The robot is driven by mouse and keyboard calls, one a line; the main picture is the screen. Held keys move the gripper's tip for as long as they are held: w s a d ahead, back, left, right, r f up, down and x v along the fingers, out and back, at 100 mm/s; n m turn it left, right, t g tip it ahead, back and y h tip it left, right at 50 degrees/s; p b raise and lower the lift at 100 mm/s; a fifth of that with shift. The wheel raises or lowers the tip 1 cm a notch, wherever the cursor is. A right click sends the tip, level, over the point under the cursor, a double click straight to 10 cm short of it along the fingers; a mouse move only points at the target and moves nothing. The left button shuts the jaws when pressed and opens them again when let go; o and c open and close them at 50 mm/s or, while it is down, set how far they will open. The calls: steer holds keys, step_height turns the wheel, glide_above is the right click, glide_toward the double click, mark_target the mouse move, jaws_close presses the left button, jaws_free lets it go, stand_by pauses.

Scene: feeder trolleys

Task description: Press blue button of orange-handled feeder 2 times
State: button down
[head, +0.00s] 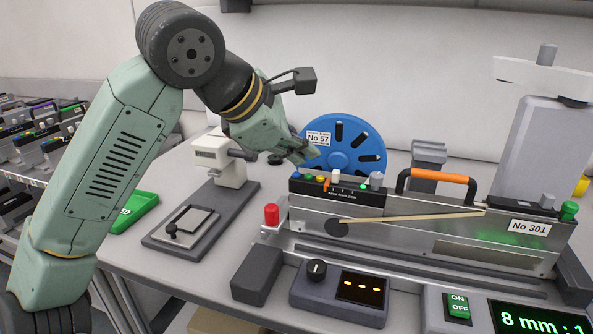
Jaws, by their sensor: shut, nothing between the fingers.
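The orange-handled feeder (400,228) is a long grey unit labelled No 301, lying on the bench at the right. Its orange handle (440,176) arches over its top. A black control panel (338,190) at its left end carries a row of small coloured buttons. The blue button (297,176) appears at the left end of that row, small in this view. My gripper (311,154) is shut and empty, just above the left end of the panel, its tips pointing right and down. It looks apart from the buttons, though the exact gap is hard to tell.
A blue reel (345,150) labelled No 57 stands behind the panel. A red knob (271,215) rises left of the feeder. A white press-like device (222,163) and a green tray (135,208) are further left. A dial box (340,292) sits in front.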

mark_target(300, 178)
steer(key=shift+r, duration=0.1)
step_height(300, 178, up, 5)
steer(key=p, duration=0.3)
steer(key=shift+p, duration=0.3)
